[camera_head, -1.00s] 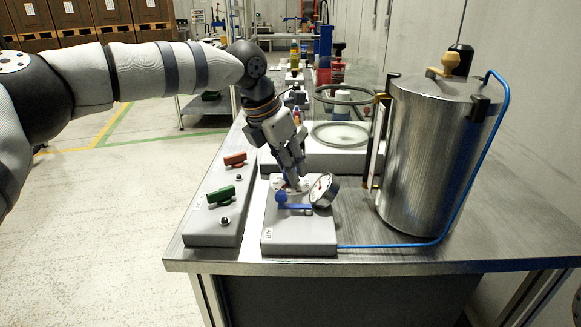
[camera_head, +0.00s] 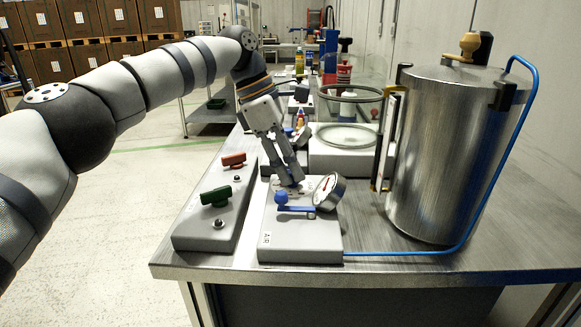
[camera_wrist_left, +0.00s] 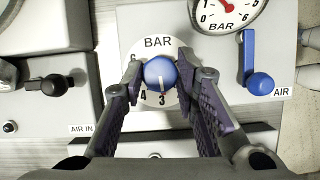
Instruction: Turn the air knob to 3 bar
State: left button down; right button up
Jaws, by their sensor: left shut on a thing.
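The round blue air knob (camera_wrist_left: 160,73) sits on a white scale marked BAR in the left wrist view. Its white mark points down, close to the 3; the 4 is to the left. My left gripper (camera_wrist_left: 159,68) has a fingertip on each side of the knob and is shut on it. In the head view my left gripper (camera_head: 291,181) reaches down to the grey air panel (camera_head: 290,245), and its fingers hide most of the knob. The pressure gauge (camera_head: 328,192) stands beside the fingers; its face is partly cut off in the wrist view (camera_wrist_left: 228,12). My right gripper is not in view.
A blue air lever (camera_head: 295,205) is close in front of the gripper. A panel with a green handle (camera_head: 216,196) and a red handle (camera_head: 234,160) is to the left. A steel drum (camera_head: 445,155) with a blue hose (camera_head: 497,150) stands to the right.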

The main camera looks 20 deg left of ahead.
pick_arm(q)
jog(key=shift+f+m, duration=0.1)
jog(key=shift+m, duration=0.3)
jog(key=c, duration=1.3)
grip_release()
jog(key=shift+a+r, duration=0.1)
jog(key=shift+r, duration=0.35)
jog(key=shift+v, duration=0.9)
jog(key=a, duration=0.4)
jog(key=s+a, duration=0.1)
jog(key=a, duration=0.7)
jog(key=shift+s+r, duration=0.1)
jog(key=shift+s, duration=0.25)
